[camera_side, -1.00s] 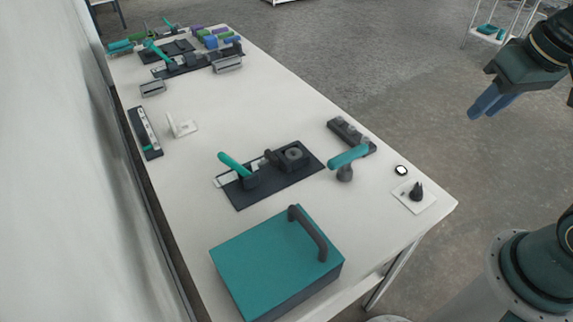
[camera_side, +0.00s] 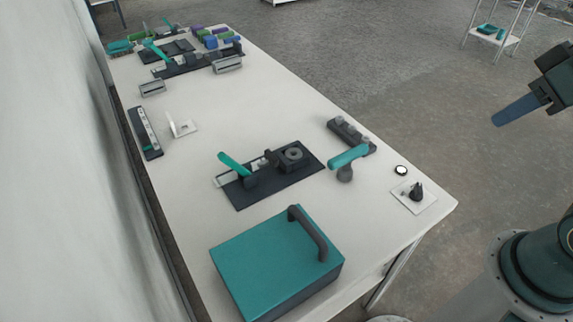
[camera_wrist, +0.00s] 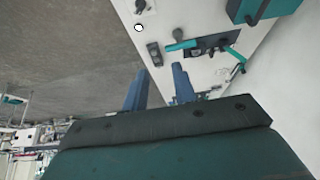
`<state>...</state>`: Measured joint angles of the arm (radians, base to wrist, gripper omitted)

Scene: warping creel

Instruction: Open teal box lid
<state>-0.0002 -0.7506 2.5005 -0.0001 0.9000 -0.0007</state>
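The teal box (camera_side: 265,262) stands at the near end of the white table, its teal lid lying shut. A dark arched handle (camera_side: 310,234) runs along the lid's right side. In the wrist view the box (camera_wrist: 277,8) shows in part at the top right, cut off by the frame edge. My gripper (camera_side: 499,121) is high at the right, off the table and well apart from the box. In the wrist view its two blue fingers (camera_wrist: 157,72) stand apart with nothing between them.
On the white table (camera_side: 275,115), a dark plate with a teal lever (camera_side: 234,164) lies behind the box. More fixtures fill the far end.

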